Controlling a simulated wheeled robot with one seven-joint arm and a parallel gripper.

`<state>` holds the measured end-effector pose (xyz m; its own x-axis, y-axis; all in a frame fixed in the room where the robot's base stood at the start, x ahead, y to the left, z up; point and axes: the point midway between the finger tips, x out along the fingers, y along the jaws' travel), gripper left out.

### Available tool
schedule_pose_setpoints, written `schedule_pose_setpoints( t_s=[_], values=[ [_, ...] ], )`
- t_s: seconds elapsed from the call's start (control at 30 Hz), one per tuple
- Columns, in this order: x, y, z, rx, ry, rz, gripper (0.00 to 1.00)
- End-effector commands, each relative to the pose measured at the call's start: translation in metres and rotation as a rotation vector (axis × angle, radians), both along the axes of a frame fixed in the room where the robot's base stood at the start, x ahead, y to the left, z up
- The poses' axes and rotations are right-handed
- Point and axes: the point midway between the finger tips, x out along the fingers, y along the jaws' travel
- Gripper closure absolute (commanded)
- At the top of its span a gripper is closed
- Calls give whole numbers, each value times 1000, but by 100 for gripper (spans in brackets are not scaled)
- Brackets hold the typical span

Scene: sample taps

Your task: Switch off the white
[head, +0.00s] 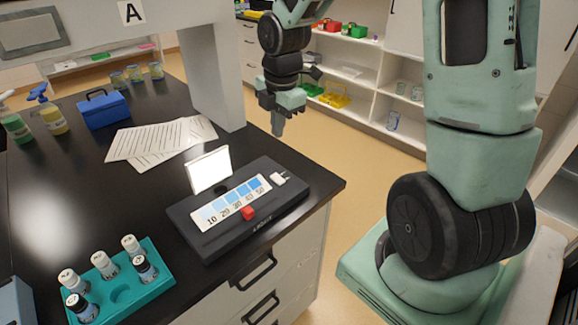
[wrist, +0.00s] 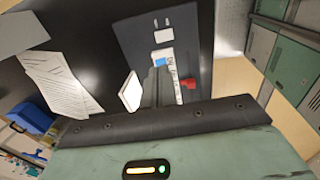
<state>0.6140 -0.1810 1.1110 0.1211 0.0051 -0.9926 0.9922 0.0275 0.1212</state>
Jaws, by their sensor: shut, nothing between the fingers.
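A dark device (head: 200,235) lies on the black bench top near its front right corner. A white switch (head: 280,179) sits on its right end; it also shows in the wrist view (wrist: 163,36). A glowing white panel (head: 208,169) stands upright at the device's back edge, and its face is bright. A strip with blue shades and numbers (head: 232,201) runs along the device, with a red knob (head: 248,212) at its front side. My gripper (head: 278,130) is shut and empty, pointing down above and behind the device, apart from the switch. Its fingers partly cover the strip in the wrist view (wrist: 157,72).
A teal rack (head: 155,293) with several capped vials stands at the front left. Printed sheets (head: 160,140), a blue box (head: 103,108) and bottles (head: 52,118) lie farther back. A grey post (head: 215,80) rises behind the device, left of my gripper.

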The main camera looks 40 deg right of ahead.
Motion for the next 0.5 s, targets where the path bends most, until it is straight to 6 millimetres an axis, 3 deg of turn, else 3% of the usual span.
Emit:
schedule_pose_setpoints(
  t_s=[0.37, 0.5],
  values=[
    [1, -2, -1, -2, -1, 7, 100],
    [1, -1, -11, 0, 2, 8, 100]
  ],
)
